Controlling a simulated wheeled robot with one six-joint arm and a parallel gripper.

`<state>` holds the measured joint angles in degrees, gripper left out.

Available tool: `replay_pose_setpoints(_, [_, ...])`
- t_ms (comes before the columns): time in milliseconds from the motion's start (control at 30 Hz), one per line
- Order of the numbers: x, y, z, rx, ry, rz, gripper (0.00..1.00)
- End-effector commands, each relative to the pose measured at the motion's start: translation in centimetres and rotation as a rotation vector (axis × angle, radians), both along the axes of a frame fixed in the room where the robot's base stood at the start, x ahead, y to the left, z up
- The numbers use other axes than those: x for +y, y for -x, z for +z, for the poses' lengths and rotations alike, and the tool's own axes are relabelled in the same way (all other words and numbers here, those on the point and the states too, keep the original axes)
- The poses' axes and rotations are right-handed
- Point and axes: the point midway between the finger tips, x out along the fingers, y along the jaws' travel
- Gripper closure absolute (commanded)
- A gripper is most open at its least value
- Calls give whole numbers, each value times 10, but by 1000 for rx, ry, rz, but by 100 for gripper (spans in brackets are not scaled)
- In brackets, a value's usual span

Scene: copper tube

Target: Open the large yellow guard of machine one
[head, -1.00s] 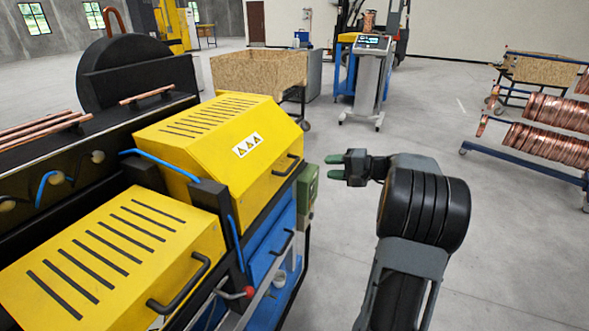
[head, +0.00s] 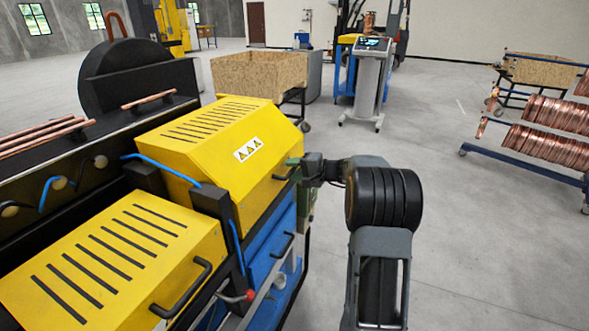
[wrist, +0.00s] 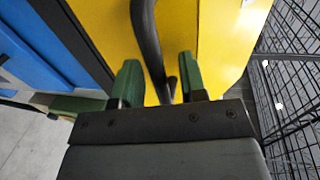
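The large yellow guard (head: 215,145) with slots on top and a warning label is closed on the machine at the left. Its black handle (head: 286,170) is on the front face, at the right end. My gripper (head: 292,163) is at that handle. In the wrist view, my gripper (wrist: 158,85) has its two green fingers apart, one on each side of the black handle bar (wrist: 147,45). The handle runs between them with gaps visible, before the yellow guard face (wrist: 215,40). In the head view the fingertips partly cover the handle.
A smaller yellow guard (head: 115,255) with its own handle is nearer, at the left. A control stand (head: 363,85) and copper coil rack (head: 530,150) stand farther off.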

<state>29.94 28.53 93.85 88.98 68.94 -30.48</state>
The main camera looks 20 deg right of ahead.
Motion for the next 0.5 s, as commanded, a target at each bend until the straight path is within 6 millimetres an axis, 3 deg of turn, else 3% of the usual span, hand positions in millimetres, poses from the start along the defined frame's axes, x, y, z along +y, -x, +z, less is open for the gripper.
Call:
replay_pose_setpoints(267, [1, -1, 0, 0, 0, 0, 61])
replay_pose_setpoints(500, [1, -1, 0, 1, 1, 0, 82])
